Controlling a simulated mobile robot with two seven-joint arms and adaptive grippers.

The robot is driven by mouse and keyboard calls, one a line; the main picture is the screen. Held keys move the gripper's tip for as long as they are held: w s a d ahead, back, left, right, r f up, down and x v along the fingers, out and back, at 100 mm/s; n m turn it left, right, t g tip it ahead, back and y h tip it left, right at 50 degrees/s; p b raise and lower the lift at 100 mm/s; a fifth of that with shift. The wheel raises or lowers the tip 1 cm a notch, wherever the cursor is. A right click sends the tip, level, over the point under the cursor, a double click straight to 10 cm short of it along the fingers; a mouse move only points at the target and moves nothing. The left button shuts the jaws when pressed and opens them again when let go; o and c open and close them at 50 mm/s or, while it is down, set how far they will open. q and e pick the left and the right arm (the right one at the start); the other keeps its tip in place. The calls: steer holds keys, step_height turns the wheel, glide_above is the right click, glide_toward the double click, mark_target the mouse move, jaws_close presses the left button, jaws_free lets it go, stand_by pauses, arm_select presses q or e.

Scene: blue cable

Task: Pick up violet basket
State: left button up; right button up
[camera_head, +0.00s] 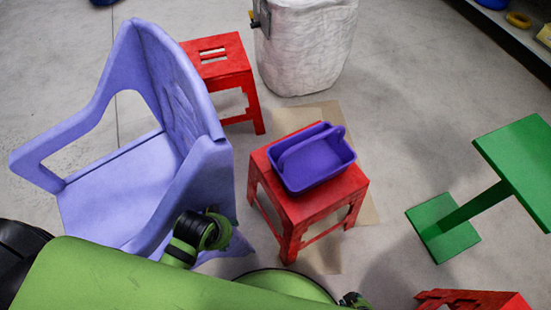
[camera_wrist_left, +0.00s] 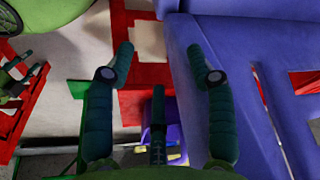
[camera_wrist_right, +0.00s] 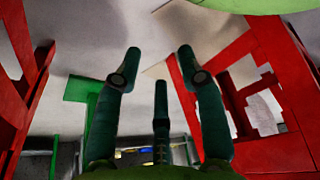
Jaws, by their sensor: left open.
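The violet basket (camera_head: 325,172), with a raised handle, sits on a red stool (camera_head: 275,205) in the middle of the head view. In the left wrist view a violet part of it (camera_wrist_left: 174,138) shows low in the picture, partly hidden by a finger. My left gripper (camera_wrist_left: 162,58) is open and empty, its fingers beside the lavender chair's surface and apart from the basket. My right gripper (camera_wrist_right: 160,60) has its fingers spread with nothing between them. In the head view the fingers of both grippers are mostly hidden.
A lavender armchair (camera_head: 115,180) stands left of the basket's stool. A second red stool (camera_head: 225,68) and a white bin (camera_head: 305,45) are behind. A green stand (camera_head: 520,165) is at right, another red object (camera_head: 470,300) at the bottom right. Floor between stool and stand is clear.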

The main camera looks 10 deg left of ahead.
arm_select(q)
step_height(320, 180, up, 3)
steer(key=w+d+b, duration=0.1)
steer(key=w, duration=0.1)
steer(key=m+t+h+b, duration=0.1)
steer(key=m+t+h, duration=0.1)
steer(key=m+t, duration=0.9)
glide_toward(313, 142)
steer(key=w+f+m+g, duration=0.1)
steer(key=w+f, duration=0.1)
steer(key=w, duration=0.1)
steer(key=x, duration=0.2)
steer(key=b+x, duration=0.1)
steer(key=x, duration=0.3)
steer(key=shift+w+d+r, duration=0.15)
steer(key=shift+w+r, duration=0.15)
steer(key=shift+w+d+f, duration=0.1)
steer(key=shift+w+f, duration=0.05)
steer(key=shift+w, duration=0.25)
arm_select(e)
steer(key=shift+t, duration=0.8)
steer(key=w, duration=0.1)
steer(key=w+f, duration=0.1)
steer(key=w, duration=0.1)
steer(key=w+f, duration=0.1)
steer(key=w, duration=0.1)
steer(key=shift+w+a, duration=0.15)
arm_select(q)
jaws_close()
